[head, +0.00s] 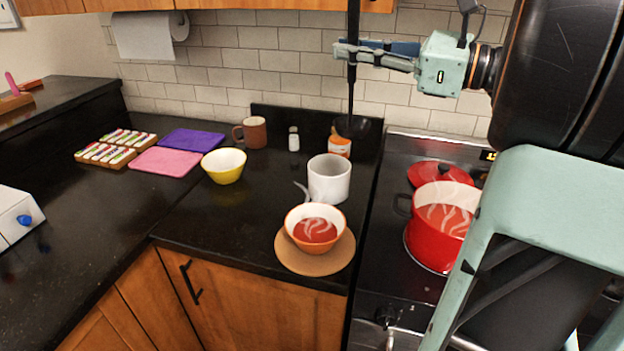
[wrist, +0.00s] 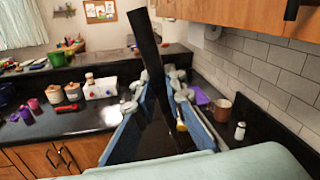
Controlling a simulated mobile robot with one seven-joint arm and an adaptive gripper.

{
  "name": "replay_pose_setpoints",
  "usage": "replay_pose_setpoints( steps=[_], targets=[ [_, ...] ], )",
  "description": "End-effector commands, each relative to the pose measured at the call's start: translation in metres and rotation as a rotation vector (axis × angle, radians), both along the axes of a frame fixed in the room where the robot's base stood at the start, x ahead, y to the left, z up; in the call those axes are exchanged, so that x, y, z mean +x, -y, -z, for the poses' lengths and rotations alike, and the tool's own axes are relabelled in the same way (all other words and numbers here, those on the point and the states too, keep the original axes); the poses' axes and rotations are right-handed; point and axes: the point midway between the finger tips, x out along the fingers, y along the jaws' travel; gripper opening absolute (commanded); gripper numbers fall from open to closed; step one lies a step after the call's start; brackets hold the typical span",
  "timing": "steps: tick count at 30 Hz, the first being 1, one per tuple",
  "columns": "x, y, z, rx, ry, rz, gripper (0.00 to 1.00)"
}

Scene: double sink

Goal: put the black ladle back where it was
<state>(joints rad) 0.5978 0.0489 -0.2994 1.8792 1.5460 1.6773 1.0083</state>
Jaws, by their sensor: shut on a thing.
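The black ladle (head: 351,92) hangs upright from my gripper (head: 350,54), handle up and bowl down. In the head view its dark bowl overlaps the top of an orange-and-white can (head: 340,146) by the backsplash; I cannot tell the gap between them. My gripper is shut on the handle. In the wrist view the handle (wrist: 149,48) rises between the two fingers (wrist: 154,92), leaning slightly. A white crock (head: 329,180) stands on the counter below and left of the ladle. A red pot (head: 436,250) of steaming red soup stands on the stove to the right.
An orange-rimmed bowl of red soup (head: 314,226) sits on a round board (head: 315,264) in front of the crock. A yellow bowl (head: 223,173), brown mug (head: 250,133) and small shaker (head: 294,140) stand left. A red lid (head: 440,173) lies behind the pot.

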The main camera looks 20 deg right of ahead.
Motion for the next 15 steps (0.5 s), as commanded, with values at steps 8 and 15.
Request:
replay_pose_setpoints(
  steps=[8,15],
  targets=[
    [0.009,0.013,-0.006,0.002,0.000,0.036,0.00],
    [0.062,0.017,0.018,0.004,-0.002,0.035,0.00]
  ],
)
